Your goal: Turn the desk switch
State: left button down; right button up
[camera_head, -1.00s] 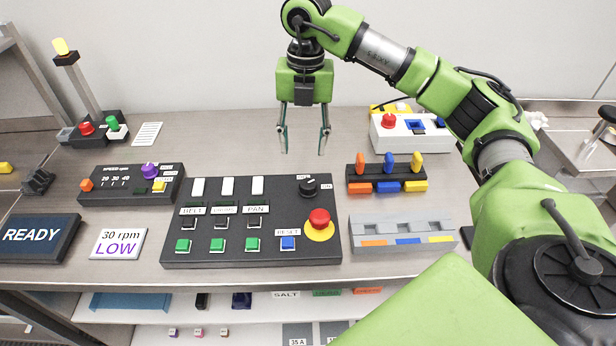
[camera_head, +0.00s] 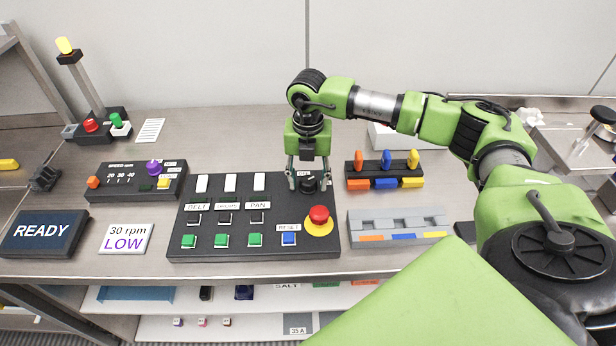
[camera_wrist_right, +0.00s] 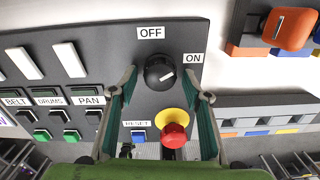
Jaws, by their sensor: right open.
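The desk switch, a black rotary knob (camera_head: 308,184) with a white mark, sits at the upper right of the dark control panel (camera_head: 190,215). In the right wrist view the knob (camera_wrist_right: 158,72) has an OFF label above it and an ON label to its upper right. Its white mark lies toward the right; the exact setting is hard to tell. My right gripper (camera_head: 308,186) points down over the knob. Its two open fingers (camera_wrist_right: 160,80) stand on either side of it, apart from it as far as I can see. My left gripper is out of view.
A red mushroom button (camera_head: 319,215) on a yellow base sits just in front of the knob. Several green buttons and a blue reset button (camera_head: 289,239) are on the same panel. A rack of coloured handles (camera_head: 385,170) and a grey tray (camera_head: 397,222) stand to the right.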

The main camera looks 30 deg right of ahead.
jog(key=shift+f, duration=0.1)
jog(key=c, duration=1.1)
